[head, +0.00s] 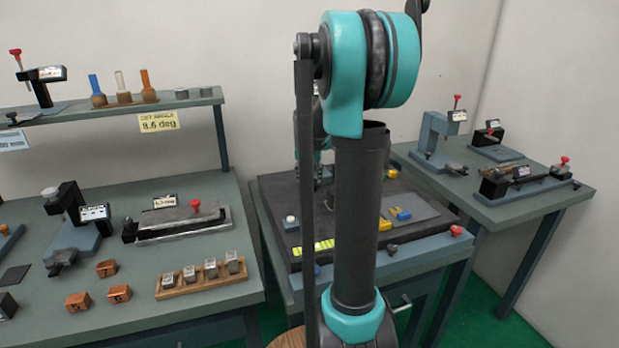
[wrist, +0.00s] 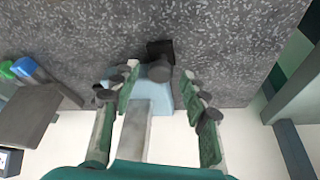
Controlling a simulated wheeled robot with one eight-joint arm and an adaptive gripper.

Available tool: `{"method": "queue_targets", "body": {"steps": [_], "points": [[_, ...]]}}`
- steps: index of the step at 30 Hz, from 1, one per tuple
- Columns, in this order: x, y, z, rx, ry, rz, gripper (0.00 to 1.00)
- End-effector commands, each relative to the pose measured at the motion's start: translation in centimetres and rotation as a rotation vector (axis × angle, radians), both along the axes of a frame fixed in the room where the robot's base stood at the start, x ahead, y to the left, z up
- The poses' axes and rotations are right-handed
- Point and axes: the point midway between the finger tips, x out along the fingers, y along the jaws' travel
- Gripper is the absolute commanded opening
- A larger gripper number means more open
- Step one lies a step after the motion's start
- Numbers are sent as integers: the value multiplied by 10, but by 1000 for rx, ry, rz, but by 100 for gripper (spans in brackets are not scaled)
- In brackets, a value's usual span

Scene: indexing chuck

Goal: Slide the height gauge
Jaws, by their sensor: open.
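In the wrist view, a pale blue base with a light grey bar and a small black block (wrist: 159,51) stands on the speckled stone plate (wrist: 226,38); it appears to be the height gauge (wrist: 158,82). My gripper (wrist: 165,90) is open, its green-padded fingers on either side of this piece. I cannot tell whether either finger touches it. In the head view my gripper (head: 324,178) is above the dark plate (head: 272,200) on the middle bench, partly hidden by my arm, and the gauge cannot be made out there.
Blue and yellow parts (head: 400,214) lie on the middle bench, right of my arm. The left bench holds a wooden rack of small blocks (head: 203,279), orange blocks (head: 107,268) and a long fixture (head: 183,222). The right bench (head: 548,194) carries several fixtures. Blue and green-tipped pieces (wrist: 24,66) are at the wrist view's left.

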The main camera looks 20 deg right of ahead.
Motion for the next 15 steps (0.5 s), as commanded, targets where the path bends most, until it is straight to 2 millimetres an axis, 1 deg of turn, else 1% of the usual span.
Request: {"method": "queue_targets", "body": {"steps": [3, 10, 15], "points": [[2, -1, -3, 0, 0, 0, 45], [1, -1, -3, 0, 0, 0, 45], [1, -1, -3, 0, 0, 0, 24]]}}
